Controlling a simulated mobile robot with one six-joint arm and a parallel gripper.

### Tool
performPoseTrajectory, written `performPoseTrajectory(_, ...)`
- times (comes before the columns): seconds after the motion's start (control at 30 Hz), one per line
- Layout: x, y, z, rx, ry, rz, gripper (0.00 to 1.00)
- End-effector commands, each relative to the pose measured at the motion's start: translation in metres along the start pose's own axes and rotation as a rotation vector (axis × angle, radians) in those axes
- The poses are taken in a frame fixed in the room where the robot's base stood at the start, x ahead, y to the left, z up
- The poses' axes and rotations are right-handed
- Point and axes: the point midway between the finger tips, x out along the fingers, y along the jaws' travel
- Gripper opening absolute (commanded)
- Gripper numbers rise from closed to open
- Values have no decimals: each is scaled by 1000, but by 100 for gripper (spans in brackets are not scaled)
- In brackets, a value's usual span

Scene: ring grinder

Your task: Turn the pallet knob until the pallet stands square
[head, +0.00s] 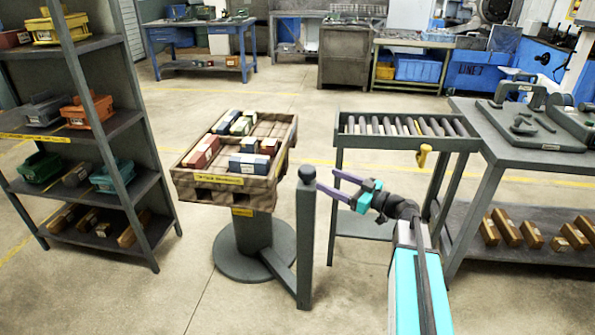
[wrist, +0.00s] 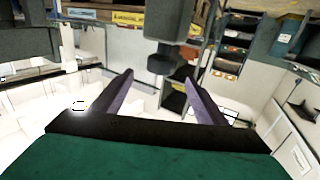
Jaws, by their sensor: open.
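The wooden pallet (head: 222,193) sits on a grey round-based pedestal (head: 253,238) in the head view, bearing several coloured blocks. Its edges look turned at an angle to the roller table. The dark round knob (head: 307,173) tops a grey post (head: 305,235) at the pallet's front right. My gripper (head: 327,180) is open just right of the knob, its purple fingers pointing at it. In the wrist view, which looks upside down, the knob (wrist: 163,63) shows between and beyond the fingertips of the gripper (wrist: 157,77). No contact is visible.
A shelf rack (head: 85,135) with bins stands at left. A roller table (head: 405,143) with a yellow handle (head: 424,155) stands behind my arm. A workbench (head: 520,155) is at right. Open floor lies between the rack and the pedestal.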

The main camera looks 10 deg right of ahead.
Motion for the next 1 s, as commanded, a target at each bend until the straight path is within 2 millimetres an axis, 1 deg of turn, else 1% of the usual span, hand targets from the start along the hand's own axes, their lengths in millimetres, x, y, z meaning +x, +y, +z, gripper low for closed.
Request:
performPoseTrajectory(0.37,7,-4,0,1,-1,-8,67)
performPoseTrajectory(0.53,16,-4,0,1,-1,-9,67)
performPoseTrajectory(0.77,43,-5,0,1,-2,-11,67)
performPoseTrajectory(1.0,78,-5,0,1,-1,-12,67)
